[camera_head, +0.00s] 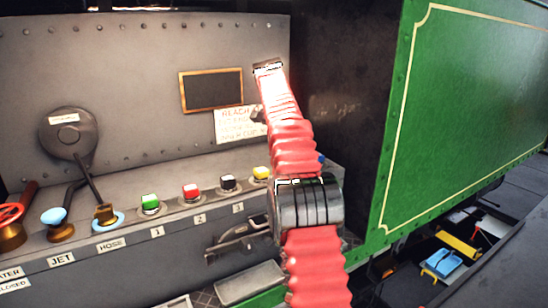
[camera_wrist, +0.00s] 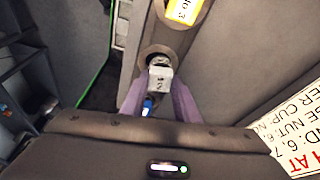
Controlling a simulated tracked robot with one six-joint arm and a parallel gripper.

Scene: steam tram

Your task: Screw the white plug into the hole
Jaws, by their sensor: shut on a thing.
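In the wrist view, my gripper (camera_wrist: 158,88) has two purple fingers closed on the white plug (camera_wrist: 160,77). The plug is a small white block with a dark mark, and a greyer round part shows at its far end. That end is at the round, dark-rimmed hole (camera_wrist: 148,52), overlapping it in the picture. I cannot tell how deep the plug sits or whether it is fully in line. In the head view, my red-sleeved arm hides the plug and the hole, and my gripper's fingers are not visible.
A printed sign (camera_wrist: 292,120) is at the right of the wrist view. In the head view, green (camera_head: 150,203), red (camera_head: 191,192) and yellow (camera_head: 261,173) buttons line the ledge beside my arm. A green panel (camera_head: 470,110) stands right.

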